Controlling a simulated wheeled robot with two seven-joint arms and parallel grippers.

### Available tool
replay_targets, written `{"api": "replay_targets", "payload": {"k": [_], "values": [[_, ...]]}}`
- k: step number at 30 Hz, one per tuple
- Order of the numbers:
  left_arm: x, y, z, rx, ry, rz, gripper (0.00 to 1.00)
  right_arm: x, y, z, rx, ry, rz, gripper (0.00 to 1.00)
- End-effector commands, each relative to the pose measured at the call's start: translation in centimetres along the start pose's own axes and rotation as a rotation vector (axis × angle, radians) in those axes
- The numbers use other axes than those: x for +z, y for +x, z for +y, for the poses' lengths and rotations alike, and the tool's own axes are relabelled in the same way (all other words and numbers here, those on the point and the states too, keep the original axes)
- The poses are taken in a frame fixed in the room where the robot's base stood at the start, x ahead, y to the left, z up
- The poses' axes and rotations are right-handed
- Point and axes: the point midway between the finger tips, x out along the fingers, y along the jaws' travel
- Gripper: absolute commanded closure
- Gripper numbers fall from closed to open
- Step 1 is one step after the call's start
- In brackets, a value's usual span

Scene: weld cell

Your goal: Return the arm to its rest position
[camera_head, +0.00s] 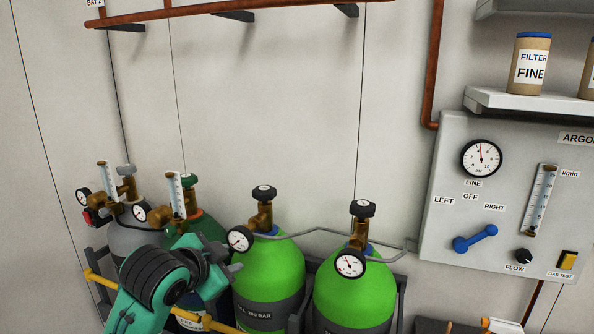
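My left arm, teal with a black ribbed joint, comes in at the lower left, in front of the gas cylinders. My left gripper (232,268) is at its end, pointing right beside the left one of two bright green cylinders (272,275). It looks small and dark here, and I cannot tell whether its fingers are open or shut, or whether it touches the cylinder. I see nothing clearly held in it. My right gripper is not in view.
Another bright green cylinder (352,295) stands to the right; grey and dark green ones stand left. A yellow rail (97,277) runs past my arm. The grey argon panel (450,150) has a blue lever (475,238). A shelf (510,102) holds a filter can (530,65).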

Motion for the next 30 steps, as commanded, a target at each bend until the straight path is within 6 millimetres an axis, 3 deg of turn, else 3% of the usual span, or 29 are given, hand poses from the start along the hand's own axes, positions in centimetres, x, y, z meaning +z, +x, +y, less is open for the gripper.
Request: {"api": "replay_targets", "payload": {"k": [1, 6, 14, 24, 30], "values": [[2.0, 0.5, 1.7, 0.023, -0.040, -0.029, 0.66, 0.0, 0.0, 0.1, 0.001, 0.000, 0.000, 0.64], [7.9, 1.0, 6.3, 0.067, -0.164, -0.118, 0.66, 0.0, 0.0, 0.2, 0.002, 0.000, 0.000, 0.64], [16.5, -0.3, 13.4, 0.116, -0.348, -0.275, 0.66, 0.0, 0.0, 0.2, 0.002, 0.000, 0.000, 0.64], [26.7, -5.5, 22.5, 0.144, -0.566, -0.518, 0.66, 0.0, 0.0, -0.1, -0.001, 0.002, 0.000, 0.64], [30.9, -9.4, 26.5, 0.141, -0.658, -0.648, 0.66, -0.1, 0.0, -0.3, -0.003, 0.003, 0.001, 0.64]]}}
